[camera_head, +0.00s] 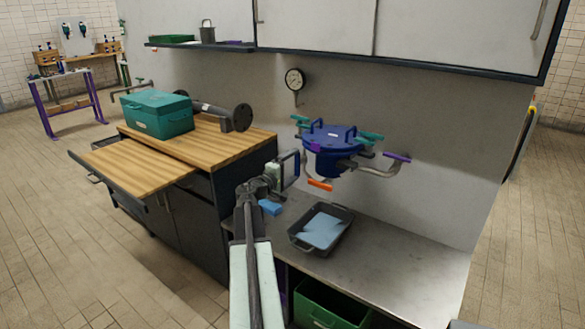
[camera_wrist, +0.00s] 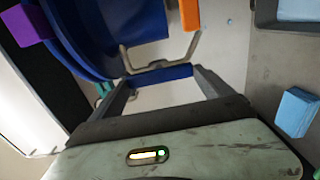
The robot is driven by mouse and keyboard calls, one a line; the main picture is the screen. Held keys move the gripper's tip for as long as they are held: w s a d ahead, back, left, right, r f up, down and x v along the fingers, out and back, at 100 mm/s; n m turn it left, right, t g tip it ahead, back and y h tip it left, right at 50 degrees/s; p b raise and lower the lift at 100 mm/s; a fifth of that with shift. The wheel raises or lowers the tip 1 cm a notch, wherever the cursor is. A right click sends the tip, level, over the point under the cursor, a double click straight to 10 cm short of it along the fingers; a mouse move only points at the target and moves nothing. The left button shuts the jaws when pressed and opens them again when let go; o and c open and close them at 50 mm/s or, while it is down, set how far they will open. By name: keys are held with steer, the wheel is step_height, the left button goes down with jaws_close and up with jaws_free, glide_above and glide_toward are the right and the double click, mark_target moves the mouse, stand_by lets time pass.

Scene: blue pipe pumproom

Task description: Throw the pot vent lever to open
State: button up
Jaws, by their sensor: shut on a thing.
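A dark blue lidded pot (camera_head: 335,146) is fixed at the wall above the metal counter and fills the upper left of the wrist view (camera_wrist: 110,35). Around it are an orange lever (camera_head: 320,185), a purple lever (camera_head: 397,157), a purple block (camera_head: 313,146) and teal handles (camera_head: 371,137). No label shows which is the vent lever. The orange lever also shows in the wrist view (camera_wrist: 189,14). My gripper (camera_head: 294,165) is left of the pot, shut on a blue bar (camera_wrist: 158,75) spanning its fingertips. I cannot tell whether this bar joins the pot.
A grey tray (camera_head: 299,243) holding a pale blue sheet stands on the counter (camera_head: 400,262). A blue block (camera_head: 269,207) lies beside my arm. A green toolbox (camera_head: 157,115) and a flanged black pipe (camera_head: 236,118) sit on the wooden cabinet. A gauge (camera_head: 294,80) is on the wall.

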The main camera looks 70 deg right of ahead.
stand_by(0.6)
steer(key=o, duration=1.1)
steer(key=shift+a, duration=0.15)
steer(key=v, duration=0.7)
steer(key=shift+w+a, duration=0.15)
steer(key=shift+a, duration=0.15)
